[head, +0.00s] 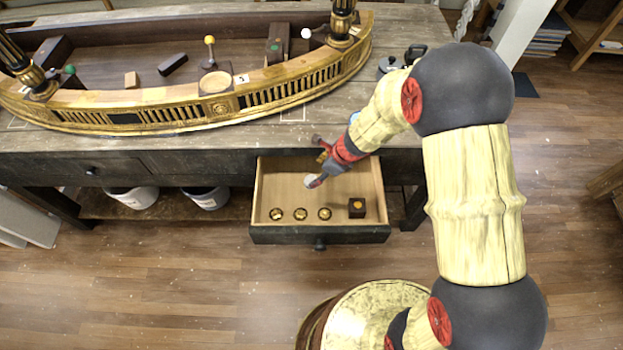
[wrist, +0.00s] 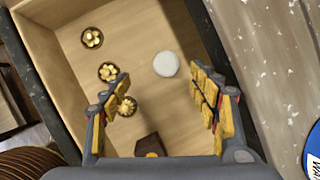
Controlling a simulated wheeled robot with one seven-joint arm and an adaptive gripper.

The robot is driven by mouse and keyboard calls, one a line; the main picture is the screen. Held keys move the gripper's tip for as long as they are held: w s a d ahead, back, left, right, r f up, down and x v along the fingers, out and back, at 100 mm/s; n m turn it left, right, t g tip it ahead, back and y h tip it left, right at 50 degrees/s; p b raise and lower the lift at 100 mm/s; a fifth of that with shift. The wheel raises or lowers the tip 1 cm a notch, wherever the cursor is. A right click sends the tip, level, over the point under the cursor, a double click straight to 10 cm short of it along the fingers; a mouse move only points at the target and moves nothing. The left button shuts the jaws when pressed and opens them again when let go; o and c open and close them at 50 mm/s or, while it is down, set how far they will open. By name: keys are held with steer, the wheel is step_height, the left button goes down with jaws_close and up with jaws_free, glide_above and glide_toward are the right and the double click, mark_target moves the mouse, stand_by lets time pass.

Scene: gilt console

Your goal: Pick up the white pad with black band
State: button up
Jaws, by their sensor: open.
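The white pad is a round white disc (wrist: 166,64) on the drawer's wooden floor in the wrist view. My gripper (head: 320,164) is inside the opening of the pulled-out drawer (head: 283,184), pointing down. In the wrist view my gripper (wrist: 160,85) has its fingers spread wide, with the pad in the gap's direction, beyond the tips. Nothing is held.
Three gold flower-shaped knobs (head: 300,214) stand in a row near the drawer front. A dark block with a gold top (head: 356,208) stands at its right. Drawer walls (wrist: 208,40) close in on the sides. A curved gilt console (head: 190,108) lies on the bench above.

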mark_target(311, 180)
steer(key=w+f+m+b, duration=0.1)
steer(key=f, duration=0.2)
steer(key=w+a+f+m+b, duration=0.1)
steer(key=f, duration=0.3)
steer(key=w+a+f+m+b, duration=0.1)
steer(key=f, duration=0.2)
steer(key=shift+w+f, duration=0.15)
steer(key=c, duration=0.3)
steer(key=c, duration=0.7)
steer(key=shift+c, duration=0.2)
